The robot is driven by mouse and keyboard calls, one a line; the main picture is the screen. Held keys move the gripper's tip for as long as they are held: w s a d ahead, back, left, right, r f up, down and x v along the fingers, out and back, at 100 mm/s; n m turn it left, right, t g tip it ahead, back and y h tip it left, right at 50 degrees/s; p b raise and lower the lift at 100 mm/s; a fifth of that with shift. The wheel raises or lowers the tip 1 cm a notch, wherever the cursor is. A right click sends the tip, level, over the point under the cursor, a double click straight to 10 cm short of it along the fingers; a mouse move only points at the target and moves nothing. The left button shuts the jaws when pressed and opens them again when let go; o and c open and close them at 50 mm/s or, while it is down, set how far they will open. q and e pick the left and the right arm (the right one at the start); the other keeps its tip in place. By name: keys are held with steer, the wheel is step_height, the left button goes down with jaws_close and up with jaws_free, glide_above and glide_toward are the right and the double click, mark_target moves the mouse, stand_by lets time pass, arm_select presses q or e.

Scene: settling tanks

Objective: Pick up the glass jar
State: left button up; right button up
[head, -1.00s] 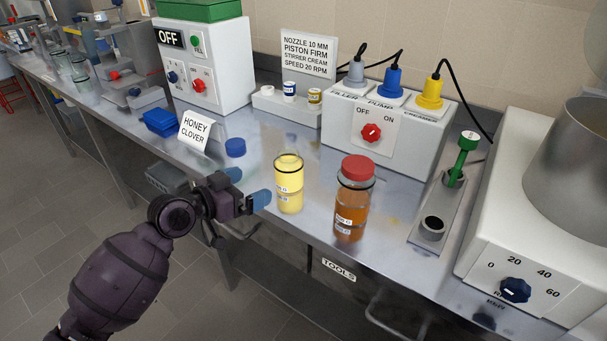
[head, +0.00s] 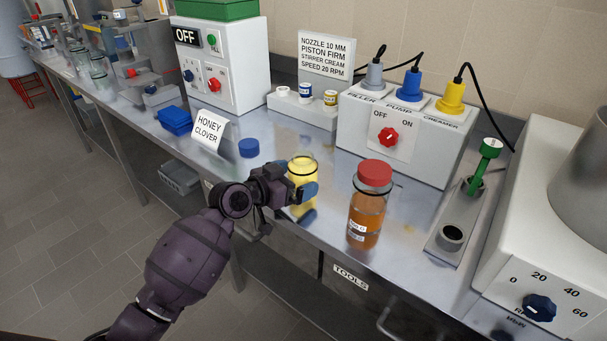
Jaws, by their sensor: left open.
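An open glass jar with pale yellow contents (head: 302,170) stands near the front edge of the steel bench. My left gripper (head: 296,180) is open at this jar, with one blue fingertip across its front right side. The other fingertip is mostly hidden, so I cannot tell whether the jar is fully between the fingers or touched. The gripper covers the jar's lower part. A second glass jar with amber contents and a red lid (head: 367,208) stands upright to the right, apart from the gripper. My right gripper is not in view.
A blue lid (head: 249,148) and a honey clover sign (head: 210,130) are behind and left of the yellow jar. The pump control box (head: 400,135) stands behind. A metal plate with a green-handled tool (head: 488,155) is at right. Bench between the jars is clear.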

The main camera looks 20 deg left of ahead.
arm_select(q)
steer(key=shift+w+d, duration=0.2)
steer(key=shift+w, duration=0.2)
steer(key=c, duration=1.1)
steer(key=shift+r, duration=0.1)
steer(key=shift+c, duration=0.8)
steer(key=shift+r, duration=0.1)
